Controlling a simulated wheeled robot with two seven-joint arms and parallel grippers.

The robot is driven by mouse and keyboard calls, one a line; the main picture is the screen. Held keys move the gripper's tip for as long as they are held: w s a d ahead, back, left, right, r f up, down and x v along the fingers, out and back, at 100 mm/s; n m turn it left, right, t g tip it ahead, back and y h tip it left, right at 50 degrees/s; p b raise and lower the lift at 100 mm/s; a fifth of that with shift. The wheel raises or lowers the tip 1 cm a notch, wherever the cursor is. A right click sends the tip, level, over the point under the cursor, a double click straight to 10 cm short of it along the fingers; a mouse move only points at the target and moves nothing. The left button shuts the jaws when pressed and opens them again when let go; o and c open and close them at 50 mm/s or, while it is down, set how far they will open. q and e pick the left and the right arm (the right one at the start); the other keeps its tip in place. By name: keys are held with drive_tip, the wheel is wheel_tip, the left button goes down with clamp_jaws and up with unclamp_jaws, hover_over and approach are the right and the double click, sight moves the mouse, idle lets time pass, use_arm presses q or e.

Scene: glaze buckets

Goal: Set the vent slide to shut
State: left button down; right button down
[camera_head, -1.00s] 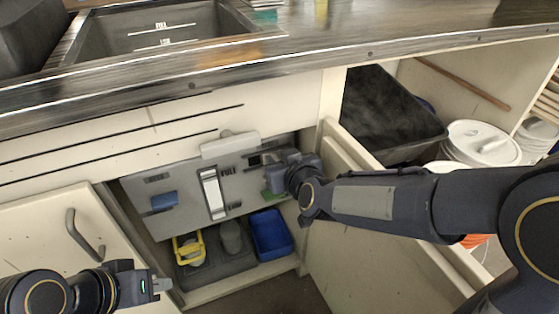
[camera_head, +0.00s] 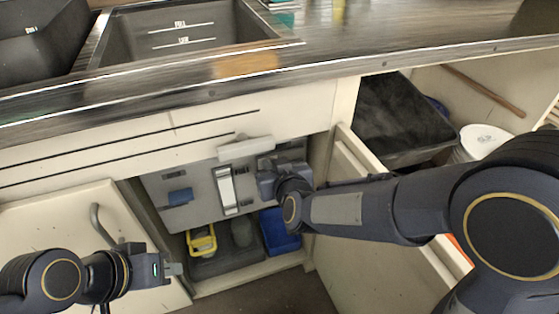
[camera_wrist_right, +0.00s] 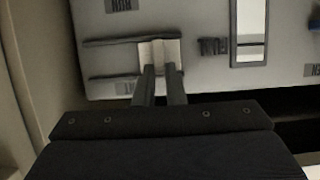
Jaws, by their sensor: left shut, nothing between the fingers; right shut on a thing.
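The vent slide (camera_wrist_right: 159,52) is a pale block between two dark rails on the grey panel (camera_head: 205,200) inside the open cabinet. In the right wrist view it sits at the right end of the visible rails. My right gripper (camera_head: 264,178) is shut on it; its fingers also show in the wrist view (camera_wrist_right: 160,75). In the head view the gripper hides the slide. The small labels by the rails are not clearly readable. My left gripper (camera_head: 175,268) is shut and empty, low at the left in front of the cabinet door.
A pale sight window (camera_head: 227,188) is beside the slide, and a blue block (camera_head: 180,196) is further left. A yellow-handled item (camera_head: 201,241) and a blue bin (camera_head: 279,232) stand below. Open doors flank the cabinet, the left one (camera_head: 60,235) with a handle.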

drive_tip(key=shift+s+a, duration=0.15)
drive_tip(key=shift+a, duration=0.05)
drive_tip(key=c, duration=1.5)
unclamp_jaws()
drive_tip(key=p+v, duration=0.3)
drive_tip(key=v, duration=0.4)
drive_tip(key=shift+s+d, duration=0.15)
drive_tip(key=shift+s, duration=0.15)
